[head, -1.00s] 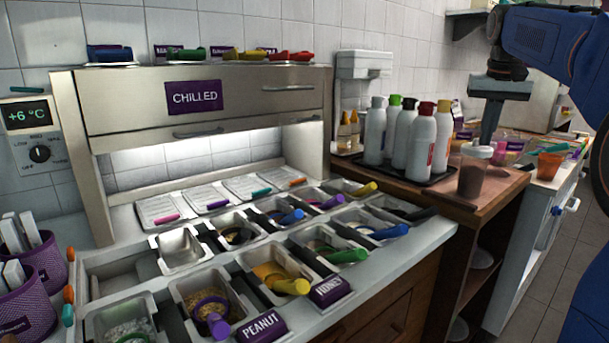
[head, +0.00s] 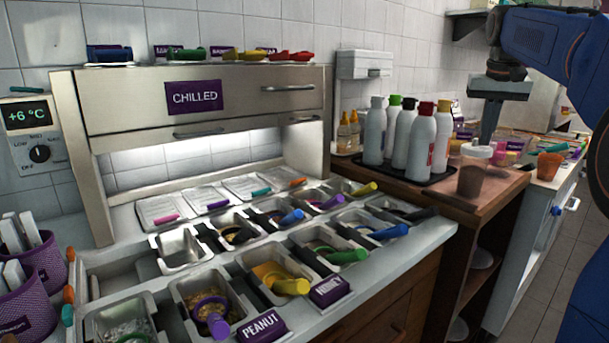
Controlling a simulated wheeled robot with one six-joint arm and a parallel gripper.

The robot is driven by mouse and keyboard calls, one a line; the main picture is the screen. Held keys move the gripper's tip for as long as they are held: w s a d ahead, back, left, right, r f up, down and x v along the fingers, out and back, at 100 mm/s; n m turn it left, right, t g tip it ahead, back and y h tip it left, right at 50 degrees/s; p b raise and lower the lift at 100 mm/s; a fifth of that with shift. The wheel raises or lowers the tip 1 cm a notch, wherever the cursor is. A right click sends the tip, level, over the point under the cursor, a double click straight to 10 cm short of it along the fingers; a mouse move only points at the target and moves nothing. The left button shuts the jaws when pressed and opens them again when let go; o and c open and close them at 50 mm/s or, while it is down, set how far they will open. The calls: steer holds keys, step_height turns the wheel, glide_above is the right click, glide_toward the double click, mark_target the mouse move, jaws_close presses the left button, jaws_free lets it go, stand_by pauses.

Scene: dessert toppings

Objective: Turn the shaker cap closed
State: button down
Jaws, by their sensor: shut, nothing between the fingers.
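The shaker (head: 472,180) is a clear jar with brown contents. It stands upright on the brown wooden counter, right of the bottles. Its pale cap (head: 477,150) is on top; I cannot tell whether the cap is open or closed. My gripper (head: 488,138) points down, with its grey fingers shut and empty, at the cap's upper right edge. I cannot tell whether the fingers touch the cap or are just behind it.
Several squeeze bottles (head: 421,140) stand on a black tray (head: 432,177) left of the shaker. An orange cup (head: 549,165) is to the right. The wooden counter (head: 505,183) has a little bare room around the shaker. Topping pans fill the left counter.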

steer(key=shift+w+d, duration=0.1)
steer(key=shift+w, duration=0.25)
stand_by(0.5)
steer(key=shift+w+a, duration=0.1)
steer(key=shift+a, duration=0.2)
stand_by(0.6)
steer(key=shift+a, duration=0.1)
stand_by(0.3)
steer(key=shift+s+a, duration=0.1)
steer(key=shift+s, duration=0.25)
steer(key=v, duration=0.2)
steer(key=w+v, duration=0.1)
steer(key=v, duration=0.2)
steer(key=shift+d+r, duration=0.2)
steer(key=shift+r, duration=0.35)
